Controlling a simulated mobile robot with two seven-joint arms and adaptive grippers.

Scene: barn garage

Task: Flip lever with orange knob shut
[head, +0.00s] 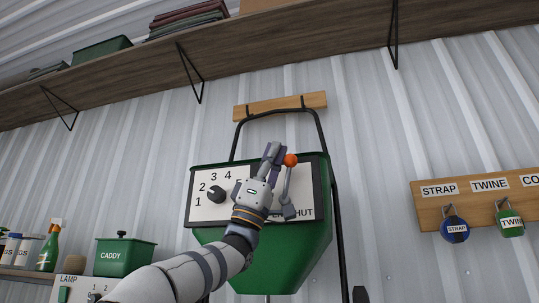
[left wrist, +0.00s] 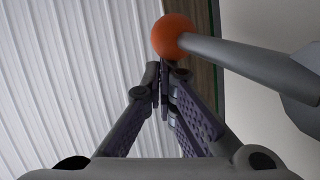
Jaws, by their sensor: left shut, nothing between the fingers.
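The orange knob (head: 290,160) tops a grey lever (head: 285,187) on the white front panel (head: 302,178) of a green hopper (head: 275,252). The lever stands nearly upright from a grey pivot at the panel's lower right. Lettering beside the pivot is partly covered; "HUT" shows. My left gripper (head: 272,150) is just left of the knob, shut and empty. In the left wrist view its closed fingertips (left wrist: 163,70) are close by the orange knob (left wrist: 172,37), and the lever rod (left wrist: 250,65) runs off to the right. I cannot tell whether they touch. My right gripper is out of view.
A black dial (head: 215,194) with numbers sits at the panel's left. The hopper's dark handle (head: 322,135) hangs from a wooden wall rail (head: 280,106). A peg board (head: 480,195) with strap and twine is at right. A green caddy (head: 125,257) stands on the lower-left shelf.

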